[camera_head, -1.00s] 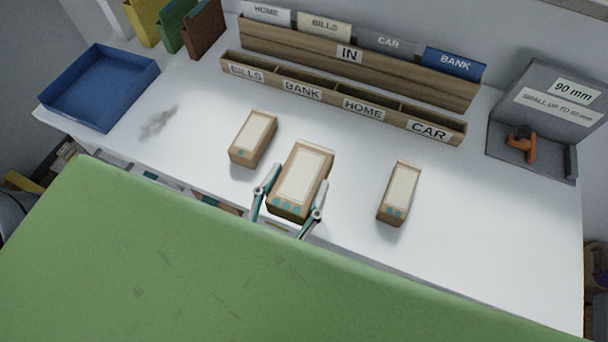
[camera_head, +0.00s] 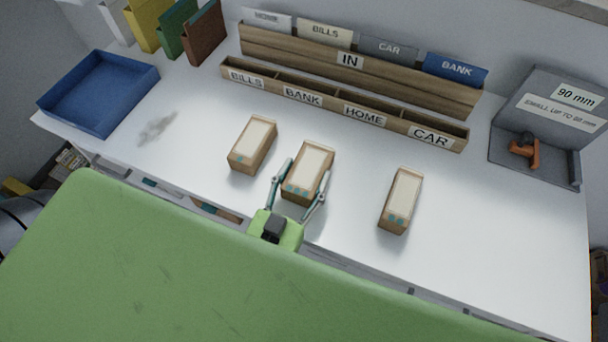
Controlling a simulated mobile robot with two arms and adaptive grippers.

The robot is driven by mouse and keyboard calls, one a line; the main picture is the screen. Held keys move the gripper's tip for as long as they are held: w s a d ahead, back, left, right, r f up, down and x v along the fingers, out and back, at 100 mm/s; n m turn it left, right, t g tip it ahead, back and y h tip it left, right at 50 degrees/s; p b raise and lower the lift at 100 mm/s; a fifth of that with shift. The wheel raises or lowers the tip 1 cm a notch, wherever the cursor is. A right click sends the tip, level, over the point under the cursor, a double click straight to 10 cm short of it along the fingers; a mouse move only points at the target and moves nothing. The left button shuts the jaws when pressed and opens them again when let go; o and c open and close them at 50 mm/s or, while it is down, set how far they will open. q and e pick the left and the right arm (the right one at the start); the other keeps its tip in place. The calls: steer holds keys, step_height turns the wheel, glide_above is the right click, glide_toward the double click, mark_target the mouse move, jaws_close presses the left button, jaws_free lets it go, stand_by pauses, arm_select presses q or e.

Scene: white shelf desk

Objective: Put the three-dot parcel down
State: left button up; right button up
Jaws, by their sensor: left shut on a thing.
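The three-dot parcel (camera_head: 308,164) is a brown box with a pale top label and teal dots on its near end. It is the middle of three parcels in the head view. My left gripper (camera_head: 307,172) is shut on it, one finger along each side, reaching in from the desk's front edge. The parcel is level and at or very near the desk top; I cannot tell whether it touches. My right gripper is not in view.
A one-dot parcel (camera_head: 253,143) stands close on the left and another parcel (camera_head: 401,200) on the right. Behind is a wooden sorter (camera_head: 345,115) with labelled slots. A blue tray (camera_head: 97,92) is at far left, a grey gauge stand (camera_head: 545,125) at right. The white desk (camera_head: 480,225) is clear at right.

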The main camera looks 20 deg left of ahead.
arm_select(q)
steer(key=o, duration=1.4)
